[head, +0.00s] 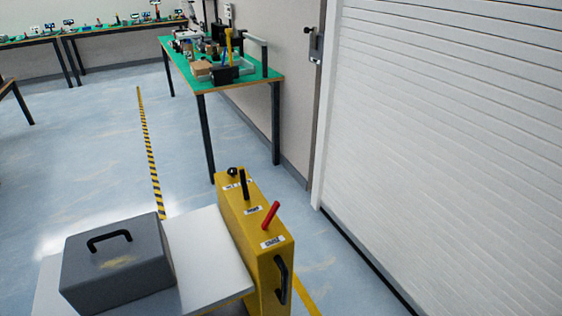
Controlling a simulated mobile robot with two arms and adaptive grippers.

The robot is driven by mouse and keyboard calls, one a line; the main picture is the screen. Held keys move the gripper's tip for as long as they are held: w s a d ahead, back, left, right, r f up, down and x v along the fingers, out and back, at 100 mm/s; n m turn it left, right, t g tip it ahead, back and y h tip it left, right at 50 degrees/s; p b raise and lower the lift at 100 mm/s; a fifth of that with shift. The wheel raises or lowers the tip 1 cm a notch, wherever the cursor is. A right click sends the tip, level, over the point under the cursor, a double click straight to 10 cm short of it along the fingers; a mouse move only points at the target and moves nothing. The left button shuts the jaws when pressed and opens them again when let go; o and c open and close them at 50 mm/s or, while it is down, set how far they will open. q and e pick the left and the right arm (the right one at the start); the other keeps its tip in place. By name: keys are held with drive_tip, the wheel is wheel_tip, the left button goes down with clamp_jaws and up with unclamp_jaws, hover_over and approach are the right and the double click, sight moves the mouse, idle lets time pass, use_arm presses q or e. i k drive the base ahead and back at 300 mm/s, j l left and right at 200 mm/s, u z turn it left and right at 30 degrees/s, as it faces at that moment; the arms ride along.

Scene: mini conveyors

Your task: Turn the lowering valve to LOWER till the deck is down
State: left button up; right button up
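A yellow control housing (264,258) stands at the bottom centre, beside a pale flat deck (213,265). On its top are a tilted red lever (270,215), an upright black lever (243,184) and a black knob (232,171). White labels sit beside these controls, but their print is too small to read, so I cannot tell for sure which is the lowering valve. A grey box (118,262) with a black handle rests on the deck. The deck's height above the floor is hard to judge. Neither of my grippers is in view.
A black grab handle (281,280) is on the housing's near face. A white shutter (450,130) fills the right side. A green-topped table (262,77) with tools stands behind the housing. Blue floor (95,165) with striped tape (149,150) is clear at left.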

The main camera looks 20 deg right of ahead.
sight(232, 171)
drive_tip(key=i+l+z, duration=0.2)
drive_tip(key=l+z, duration=0.2)
drive_tip(key=i+l+z, duration=0.55)
drive_tip(key=z, duration=0.3)
drive_tip(key=i+l+u, duration=0.15)
drive_tip(key=i+u, duration=0.2)
drive_tip(key=i+l+u, duration=0.3)
drive_tip(key=i, duration=0.2)
